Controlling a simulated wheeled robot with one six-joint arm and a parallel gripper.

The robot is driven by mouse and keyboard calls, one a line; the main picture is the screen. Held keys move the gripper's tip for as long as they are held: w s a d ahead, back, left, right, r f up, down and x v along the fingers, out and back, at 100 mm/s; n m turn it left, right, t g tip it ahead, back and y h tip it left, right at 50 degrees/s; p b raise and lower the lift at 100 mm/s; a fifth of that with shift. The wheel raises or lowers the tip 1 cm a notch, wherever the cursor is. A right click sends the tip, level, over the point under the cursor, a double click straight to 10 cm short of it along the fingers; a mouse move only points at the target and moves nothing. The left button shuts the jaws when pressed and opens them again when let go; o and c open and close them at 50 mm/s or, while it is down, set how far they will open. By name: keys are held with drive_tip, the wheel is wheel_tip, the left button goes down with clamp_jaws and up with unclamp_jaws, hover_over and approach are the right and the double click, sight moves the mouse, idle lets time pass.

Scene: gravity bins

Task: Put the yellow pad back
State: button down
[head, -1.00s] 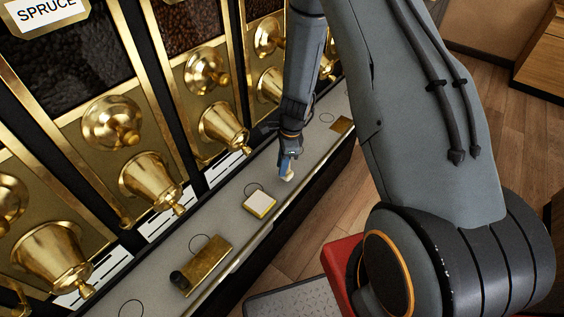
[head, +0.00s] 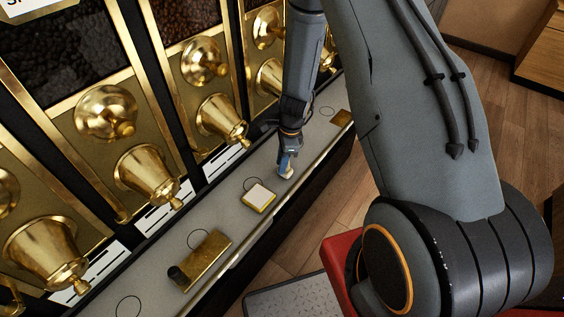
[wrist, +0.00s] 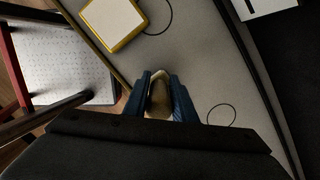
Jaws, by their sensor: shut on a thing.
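The yellow pad (head: 258,197) lies flat on the grey counter (head: 228,217), with a pale top and yellow sides. In the wrist view the pad (wrist: 113,23) is at the top, ahead of my gripper (wrist: 160,90) and apart from it. In the head view my gripper (head: 286,166) is low over the counter, up and right of the pad. Its blue fingers are shut on a small tan thing with a pale end (wrist: 159,103). I cannot tell what that thing is, or whether it touches the counter.
A brass block with a dark knob (head: 205,261) lies on the counter nearer me. Another brass piece (head: 342,117) is at the far end. Brass bells (head: 148,172) on the bins overhang the left side. Thin circles mark the counter, one beside the pad.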

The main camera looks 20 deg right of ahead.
drive_tip(key=shift+f+b, duration=0.3)
drive_tip(key=shift+f, duration=0.05)
drive_tip(key=c, duration=1.4)
unclamp_jaws()
drive_tip(key=shift+s+d+r+b, duration=0.1)
drive_tip(key=shift+d+r+b, duration=0.1)
drive_tip(key=shift+r, duration=1.1)
drive_tip(key=shift+w+d+r+b, duration=0.1)
drive_tip(key=shift+d+r, duration=0.1)
drive_tip(key=shift+r, duration=1.05)
drive_tip(key=shift+s+d+r+b, duration=0.1)
drive_tip(key=shift+d+r, duration=0.1)
drive_tip(key=shift+r, duration=1.1)
